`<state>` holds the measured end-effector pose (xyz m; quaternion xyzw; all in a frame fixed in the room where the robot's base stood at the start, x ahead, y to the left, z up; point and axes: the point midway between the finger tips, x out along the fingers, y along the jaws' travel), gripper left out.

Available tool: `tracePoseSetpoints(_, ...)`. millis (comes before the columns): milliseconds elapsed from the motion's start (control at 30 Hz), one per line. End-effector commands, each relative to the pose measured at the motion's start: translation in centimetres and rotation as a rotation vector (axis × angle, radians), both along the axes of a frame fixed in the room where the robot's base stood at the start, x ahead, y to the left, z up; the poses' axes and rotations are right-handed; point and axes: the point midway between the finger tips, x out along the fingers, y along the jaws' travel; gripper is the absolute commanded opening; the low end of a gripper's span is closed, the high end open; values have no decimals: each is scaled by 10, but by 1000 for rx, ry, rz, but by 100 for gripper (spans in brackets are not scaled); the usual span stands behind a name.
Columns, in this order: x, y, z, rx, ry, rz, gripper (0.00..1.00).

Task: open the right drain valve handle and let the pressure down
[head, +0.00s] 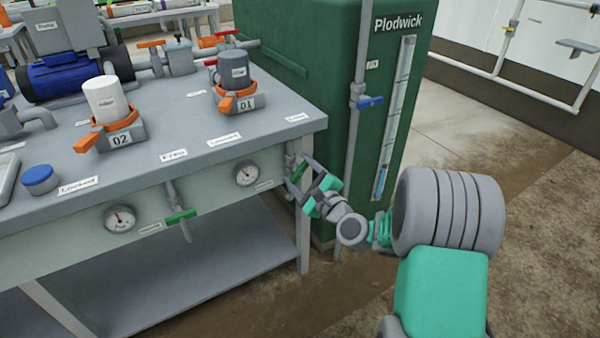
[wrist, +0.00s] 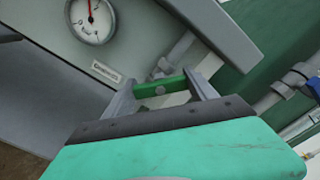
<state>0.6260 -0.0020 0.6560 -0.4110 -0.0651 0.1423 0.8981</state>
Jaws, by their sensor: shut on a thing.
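The right drain valve handle (wrist: 160,87) is a short green bar on a grey pipe (wrist: 178,54) at the bench's right front corner. In the wrist view it spans between the two grey fingers of my gripper (wrist: 161,92), which is shut on it. The bar lies at a slant to the line of the label beside it. In the head view my gripper (head: 300,172) is at the same corner and partly hides the handle. The right pressure gauge (head: 246,174) is just left of it; in the wrist view this gauge (wrist: 92,20) has its needle pointing about straight up.
A second green handle (head: 181,216) lies across a pipe further left, near another gauge (head: 120,218). The green tank (head: 300,60), with a vertical pipe and blue handle (head: 370,101), stands close behind my gripper. Filters (head: 106,100) with orange clamps stand on the bench. Floor on the right is clear.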

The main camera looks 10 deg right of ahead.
Motion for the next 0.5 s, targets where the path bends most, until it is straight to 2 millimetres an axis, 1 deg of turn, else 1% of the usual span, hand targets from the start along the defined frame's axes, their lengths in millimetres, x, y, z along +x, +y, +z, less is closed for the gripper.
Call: tracePoseSetpoints(500,0,0,-2,-452,-148,0,25)
